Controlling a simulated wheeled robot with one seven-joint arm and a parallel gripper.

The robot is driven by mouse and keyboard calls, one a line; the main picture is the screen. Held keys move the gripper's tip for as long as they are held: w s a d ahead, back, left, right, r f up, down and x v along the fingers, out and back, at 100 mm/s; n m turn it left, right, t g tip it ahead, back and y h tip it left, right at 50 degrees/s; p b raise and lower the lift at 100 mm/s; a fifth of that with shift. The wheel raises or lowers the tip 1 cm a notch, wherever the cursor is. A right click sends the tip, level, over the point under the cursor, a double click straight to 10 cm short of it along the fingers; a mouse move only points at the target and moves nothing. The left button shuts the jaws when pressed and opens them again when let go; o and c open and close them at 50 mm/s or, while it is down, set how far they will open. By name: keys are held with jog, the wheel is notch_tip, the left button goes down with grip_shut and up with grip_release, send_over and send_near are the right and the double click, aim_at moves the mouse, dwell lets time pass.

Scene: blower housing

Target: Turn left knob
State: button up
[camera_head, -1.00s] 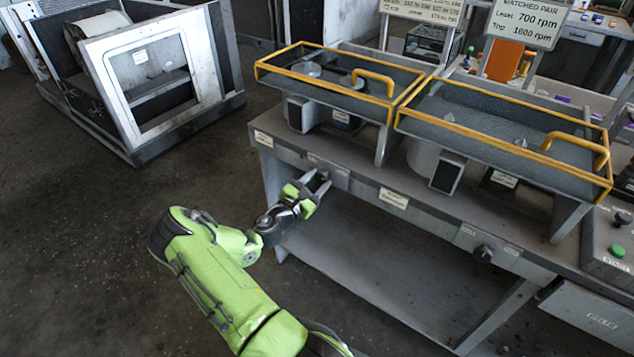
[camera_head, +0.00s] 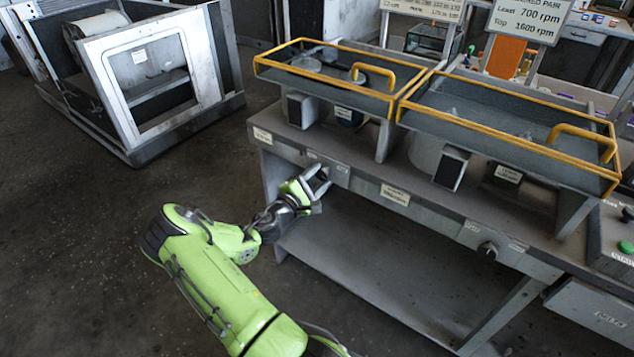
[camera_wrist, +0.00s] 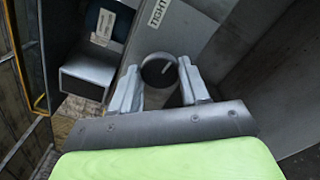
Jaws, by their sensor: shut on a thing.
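The left knob (camera_wrist: 159,68) is a round, dark-faced knob with a pale mark line, on the bench's front panel. It sits between the two grey fingers of my gripper (camera_wrist: 160,84) in the wrist view. In the head view my gripper (camera_head: 318,181) is at the left part of the bench's front face and hides most of that knob. The fingers are closed on the knob's sides. A label reading "TIGHT" (camera_wrist: 159,13) is next to the knob in the wrist view.
The right knob (camera_head: 488,249) is farther right on the bench front (camera_head: 440,222). Two trays with yellow rails (camera_head: 330,88) (camera_head: 500,148) stand on top. An open metal housing (camera_head: 140,85) stands on the floor at left. The floor left of my arm is clear.

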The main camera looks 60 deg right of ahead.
jog(key=m+b, duration=0.3)
jog(key=m, duration=0.2)
jog(key=shift+f, duration=0.1)
dwell(0.4)
jog(key=o, duration=1.1)
jog(key=shift+c, duration=0.2)
jog(key=w+a+p, duration=0.2)
jog(key=a, duration=1.3)
jog(key=shift+w+a, duration=0.2)
jog(key=shift+a, duration=0.15)
